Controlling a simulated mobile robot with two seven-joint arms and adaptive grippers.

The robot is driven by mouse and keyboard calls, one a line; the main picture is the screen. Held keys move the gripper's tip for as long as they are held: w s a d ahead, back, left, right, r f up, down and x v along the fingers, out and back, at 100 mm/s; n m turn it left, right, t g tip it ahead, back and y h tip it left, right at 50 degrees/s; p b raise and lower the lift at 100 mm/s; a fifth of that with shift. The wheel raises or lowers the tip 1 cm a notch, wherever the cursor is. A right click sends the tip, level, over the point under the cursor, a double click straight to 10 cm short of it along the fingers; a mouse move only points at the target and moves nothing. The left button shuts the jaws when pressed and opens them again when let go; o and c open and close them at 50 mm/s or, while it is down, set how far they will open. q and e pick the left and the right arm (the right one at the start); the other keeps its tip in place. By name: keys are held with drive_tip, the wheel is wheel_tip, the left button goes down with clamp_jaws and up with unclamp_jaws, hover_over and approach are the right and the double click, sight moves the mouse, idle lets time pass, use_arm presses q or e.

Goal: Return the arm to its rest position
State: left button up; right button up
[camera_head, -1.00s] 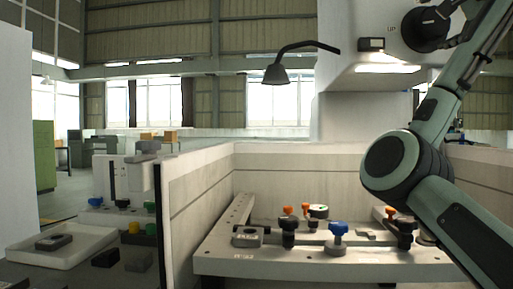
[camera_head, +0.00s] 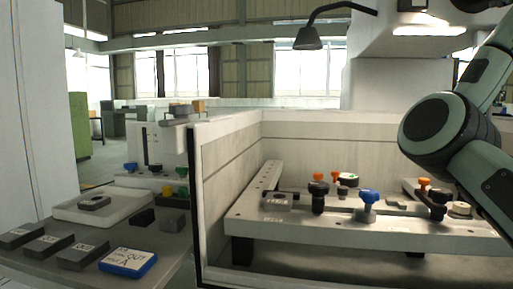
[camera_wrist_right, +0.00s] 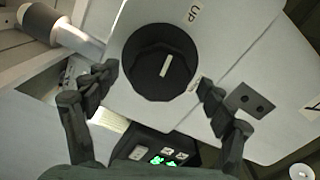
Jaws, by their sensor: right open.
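My right arm (camera_head: 440,125) comes in from the right in the head view, raised in front of the machine. Its gripper is outside that view. In the right wrist view my right gripper (camera_wrist_right: 158,105) is open, with its fingers spread and nothing between them. Beyond the fingers is a black round knob (camera_wrist_right: 161,62) with a white mark, on a light panel labelled "UP". The fingers appear on either side below the knob; whether they touch it I cannot tell. My left gripper is not in view.
A fixture table (camera_head: 330,228) with orange, blue and black knobs stands inside the walled tank. A lamp (camera_head: 308,38) hangs above it. At left, a bench (camera_head: 170,245) holds a white tray (camera_head: 75,211), grey blocks (camera_head: 83,253) and a blue-edged label plate (camera_head: 128,262).

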drive_tip(key=v, duration=0.9)
drive_tip(key=x, duration=1.2)
drive_tip(key=shift+w+n, duration=0.15)
drive_tip(key=shift+n, duration=0.35)
drive_tip(key=n, duration=1.9)
drive_tip(key=shift+d, duration=0.1)
